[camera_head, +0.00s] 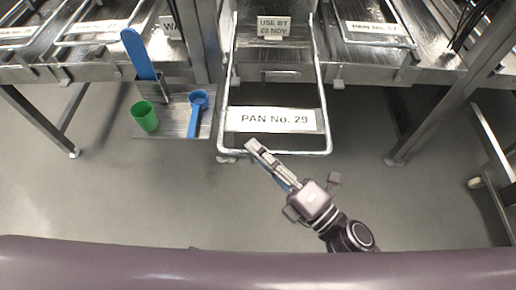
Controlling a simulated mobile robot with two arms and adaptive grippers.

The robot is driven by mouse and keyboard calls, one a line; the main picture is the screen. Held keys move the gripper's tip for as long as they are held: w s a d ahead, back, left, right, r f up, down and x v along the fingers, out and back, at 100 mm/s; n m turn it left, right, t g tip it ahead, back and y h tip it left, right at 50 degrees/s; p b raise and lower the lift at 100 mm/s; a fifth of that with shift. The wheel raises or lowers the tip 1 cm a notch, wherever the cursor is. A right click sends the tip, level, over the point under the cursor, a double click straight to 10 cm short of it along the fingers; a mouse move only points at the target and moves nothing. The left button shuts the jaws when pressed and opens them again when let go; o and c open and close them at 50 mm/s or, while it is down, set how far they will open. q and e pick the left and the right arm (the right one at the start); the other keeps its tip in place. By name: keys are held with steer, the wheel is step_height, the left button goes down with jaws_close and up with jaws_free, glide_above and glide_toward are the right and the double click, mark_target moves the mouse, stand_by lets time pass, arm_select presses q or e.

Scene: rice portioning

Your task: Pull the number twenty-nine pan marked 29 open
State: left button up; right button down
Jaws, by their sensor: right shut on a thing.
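The pan marked PAN No. 29 (273,120) is in the middle of the head view. Its pale wire frame (322,105) juts out past the front edge of the metal bench, with the white label lying across its front part. My right gripper (251,148) comes in from the lower right. Its fingers are shut at the front bar of the frame, left of the middle, and cover part of that bar. My left gripper is not in view.
A small shelf (172,125) left of the pan bears a green cup (145,115), a blue scoop (197,108) and an upright blue paddle (138,54). Neighbouring labelled pans (92,27) (375,29) flank it. Bench legs (428,118) stand right; the floor below is clear.

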steer(key=c, duration=2)
jaws_free()
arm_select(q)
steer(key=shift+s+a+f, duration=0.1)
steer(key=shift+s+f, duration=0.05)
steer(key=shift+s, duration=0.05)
arm_select(e)
steer(key=shift+o, duration=0.2)
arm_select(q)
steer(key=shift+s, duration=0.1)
arm_select(e)
steer(key=shift+s+d+f, duration=0.1)
steer(key=shift+s+d, duration=0.2)
steer(key=shift+d, duration=0.05)
steer(key=v, duration=1.1)
